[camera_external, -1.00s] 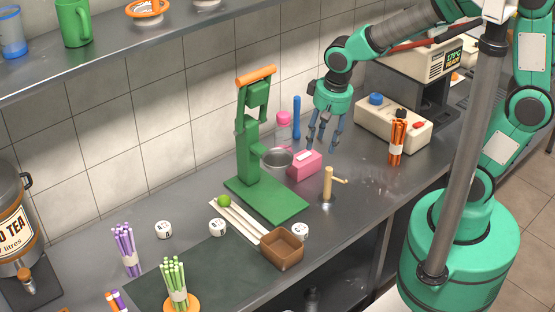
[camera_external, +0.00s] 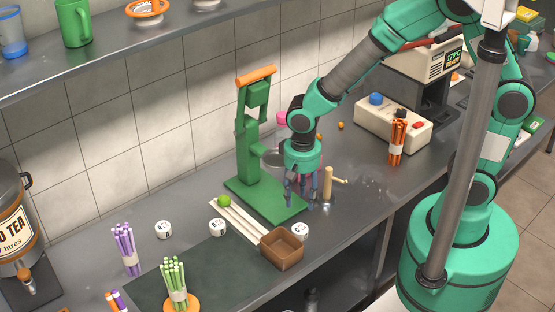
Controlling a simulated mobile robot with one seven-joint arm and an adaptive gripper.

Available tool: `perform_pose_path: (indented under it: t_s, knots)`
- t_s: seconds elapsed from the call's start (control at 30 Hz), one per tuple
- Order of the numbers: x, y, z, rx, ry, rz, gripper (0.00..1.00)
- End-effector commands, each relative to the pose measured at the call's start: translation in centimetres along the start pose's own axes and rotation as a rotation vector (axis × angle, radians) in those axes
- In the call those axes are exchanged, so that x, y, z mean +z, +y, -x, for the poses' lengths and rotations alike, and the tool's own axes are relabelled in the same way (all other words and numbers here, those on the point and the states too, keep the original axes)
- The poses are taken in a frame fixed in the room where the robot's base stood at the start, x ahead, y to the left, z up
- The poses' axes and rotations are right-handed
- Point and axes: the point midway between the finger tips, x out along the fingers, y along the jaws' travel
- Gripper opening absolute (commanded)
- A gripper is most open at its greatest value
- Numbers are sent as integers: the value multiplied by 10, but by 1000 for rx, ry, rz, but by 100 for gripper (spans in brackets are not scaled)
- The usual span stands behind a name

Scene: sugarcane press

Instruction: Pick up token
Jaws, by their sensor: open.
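Three small white pieces with dark markings, which look like tokens, lie on the counter. One token (camera_external: 163,229) is at the left, one (camera_external: 217,227) is by the dark mat's edge, and one (camera_external: 300,231) is beside the brown box, partly hidden by it. My gripper (camera_external: 301,203) is open and empty, fingers pointing down. It hangs over the right part of the green press's base (camera_external: 262,205), above and behind the rightmost token in the picture. The height of the fingertips is hard to tell.
The green press (camera_external: 247,145) stands left of my gripper. A wooden peg with a handle (camera_external: 328,182) is close on its right. A brown open box (camera_external: 282,262), pale strips (camera_external: 240,222) and a green ball (camera_external: 224,200) lie in front. Cane bundles (camera_external: 125,248) stand at left.

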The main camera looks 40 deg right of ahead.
Motion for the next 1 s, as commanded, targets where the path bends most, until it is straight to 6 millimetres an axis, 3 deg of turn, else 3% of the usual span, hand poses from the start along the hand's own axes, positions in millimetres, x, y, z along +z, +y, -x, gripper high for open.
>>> perform_pose_path:
  t_s: [0.17,0.6,1.0]
  knots:
    - [0,0,-15,1,-1,0,45]
    - [0,1,-76,1,-1,1,45]
    - [0,0,-84,0,0,1,45]
